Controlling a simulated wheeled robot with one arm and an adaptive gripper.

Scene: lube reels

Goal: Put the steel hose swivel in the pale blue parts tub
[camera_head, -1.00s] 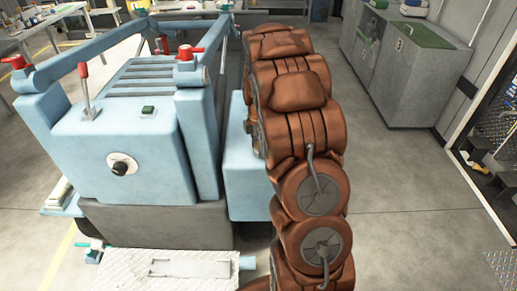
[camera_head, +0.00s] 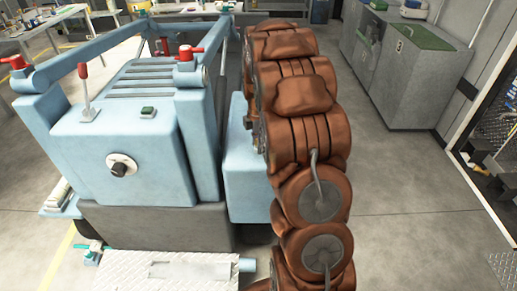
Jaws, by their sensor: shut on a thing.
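I cannot make out the steel hose swivel or the pale blue parts tub in the head view. My rust-brown arm rises from the bottom edge to the top middle of the picture, and its links cover what lies behind them. My gripper is not visible beyond the far end of the arm, so neither its jaws nor anything in them can be seen.
Grey cabinets (camera_head: 398,80) stand at the upper right, with a green-topped surface (camera_head: 420,37) and small items. A dark shelf unit (camera_head: 492,150) is at the right edge. Cluttered workbenches (camera_head: 45,27) are at the upper left. Grey floor (camera_head: 400,190) right of my arm is clear.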

